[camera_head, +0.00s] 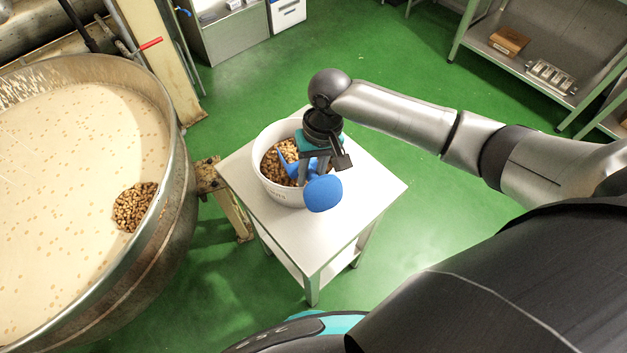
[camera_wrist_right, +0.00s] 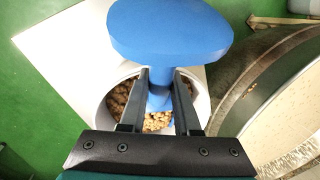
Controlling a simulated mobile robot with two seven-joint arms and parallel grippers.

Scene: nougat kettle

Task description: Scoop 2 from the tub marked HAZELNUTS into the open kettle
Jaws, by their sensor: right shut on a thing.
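A white tub (camera_head: 268,188) of brown nuts (camera_head: 270,165) stands on a small table. Faint lettering on its side is too small to read. My right gripper (camera_head: 312,172) is over the tub, shut on a blue scoop (camera_head: 323,193). The scoop's round end faces up toward the head camera, and its lower part reaches down into the tub. In the right wrist view the blue scoop (camera_wrist_right: 170,30) stands between the fingers (camera_wrist_right: 160,78), with nuts below. The open kettle (camera_head: 178,190) at left holds a pale mass with a heap of nuts (camera_head: 134,206) near its right rim. My left gripper is not in view.
The pale table (camera_head: 355,205) has bare room right of and in front of the tub. A beam with a bracket (camera_head: 207,176) stands between kettle and table.

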